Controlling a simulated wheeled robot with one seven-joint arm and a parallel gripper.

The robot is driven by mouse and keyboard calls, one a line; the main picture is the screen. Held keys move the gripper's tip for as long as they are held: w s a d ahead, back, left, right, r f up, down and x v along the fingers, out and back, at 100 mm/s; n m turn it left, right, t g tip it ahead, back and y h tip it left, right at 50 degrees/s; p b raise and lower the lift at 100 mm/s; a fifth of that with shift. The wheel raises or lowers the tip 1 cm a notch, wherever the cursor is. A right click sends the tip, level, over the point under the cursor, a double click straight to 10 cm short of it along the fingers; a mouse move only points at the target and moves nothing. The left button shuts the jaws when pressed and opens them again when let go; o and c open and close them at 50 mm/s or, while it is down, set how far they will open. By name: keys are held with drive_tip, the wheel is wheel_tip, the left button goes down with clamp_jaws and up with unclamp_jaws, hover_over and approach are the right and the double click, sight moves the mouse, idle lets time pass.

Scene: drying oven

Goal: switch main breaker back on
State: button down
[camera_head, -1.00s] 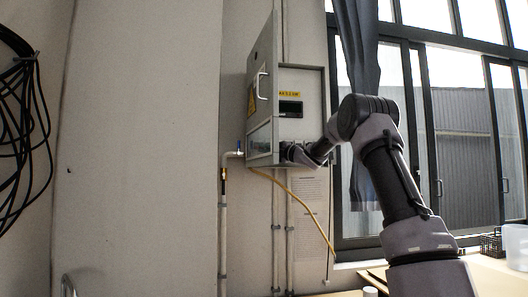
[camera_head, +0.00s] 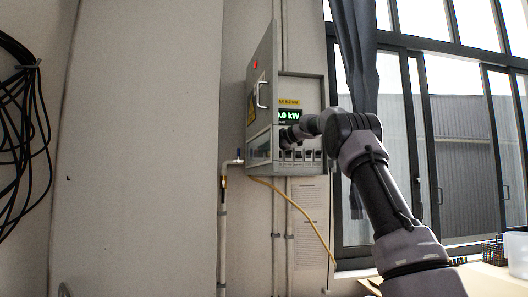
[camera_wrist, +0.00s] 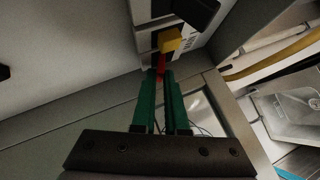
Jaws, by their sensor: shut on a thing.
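The grey breaker cabinet (camera_head: 322,95) hangs on the wall in the head view, with its door (camera_head: 262,100) swung open at left. Its display (camera_head: 290,116) glows green and ends in "0 kW". A row of dark breakers (camera_head: 309,155) sits under it. My gripper (camera_wrist: 161,75) reaches the left end of that row; its green fingers are close together. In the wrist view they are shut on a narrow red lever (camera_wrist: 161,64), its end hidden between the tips. A yellow block (camera_wrist: 170,40) sits just beyond it on the panel. I cannot read the lever's exact position.
A yellow hose (camera_head: 293,204) hangs below the cabinet, beside a wall pipe (camera_head: 223,235). A dark curtain (camera_head: 357,60) and windows stand at right. Black cables (camera_head: 22,125) hang at far left. The wall between the cables and the cabinet is clear.

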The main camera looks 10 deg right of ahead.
drive_tip(key=shift+r, duration=0.1)
idle(0.5)
drive_tip(key=c, duration=0.9)
unclamp_jaws()
drive_tip(key=shift+c, duration=0.2)
drive_tip(key=v, duration=1)
drive_tip(key=shift+d+r, duration=0.3)
drive_tip(key=shift+r, duration=0.05)
drive_tip(key=shift+s, duration=0.15)
